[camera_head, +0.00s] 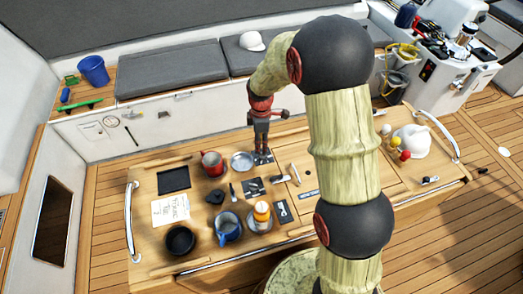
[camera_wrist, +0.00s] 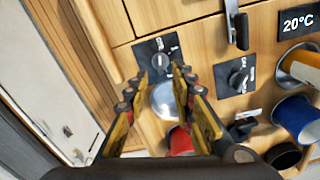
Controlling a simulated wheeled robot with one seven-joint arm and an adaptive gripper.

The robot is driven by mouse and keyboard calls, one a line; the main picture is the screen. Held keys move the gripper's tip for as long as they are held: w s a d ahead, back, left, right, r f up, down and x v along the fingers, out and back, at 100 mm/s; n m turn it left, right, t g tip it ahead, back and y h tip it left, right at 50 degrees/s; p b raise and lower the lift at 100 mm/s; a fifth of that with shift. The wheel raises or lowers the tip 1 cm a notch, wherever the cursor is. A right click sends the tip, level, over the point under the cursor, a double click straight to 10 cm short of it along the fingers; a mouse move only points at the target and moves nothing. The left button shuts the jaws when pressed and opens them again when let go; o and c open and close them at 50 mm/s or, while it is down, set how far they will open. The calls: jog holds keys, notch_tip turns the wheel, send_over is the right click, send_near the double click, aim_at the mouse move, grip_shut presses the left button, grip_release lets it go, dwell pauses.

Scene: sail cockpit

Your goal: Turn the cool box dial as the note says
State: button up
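A pale note (camera_head: 170,209) with handwriting lies at the table's left; its words are too small to read surely. One dark plate with a round dial (camera_wrist: 160,62) sits just beyond my fingertips in the wrist view. A second plate with a dial (camera_wrist: 238,78) is to its right; it also shows in the head view (camera_head: 253,187). A dark display (camera_wrist: 298,20) reads 20°C. I cannot tell which dial belongs to the cool box. My gripper (camera_wrist: 160,79) is open and empty, pointing down; it hangs over the first plate in the head view (camera_head: 262,150).
A silver bowl (camera_head: 242,161) and red mug (camera_head: 212,163) stand close to my gripper. A blue mug (camera_head: 229,227), an orange-topped container (camera_head: 261,213) and a black bowl (camera_head: 180,240) stand nearer the front.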

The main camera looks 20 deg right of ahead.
aim_at(262, 154)
jog(key=shift+f, duration=2.3)
grip_shut()
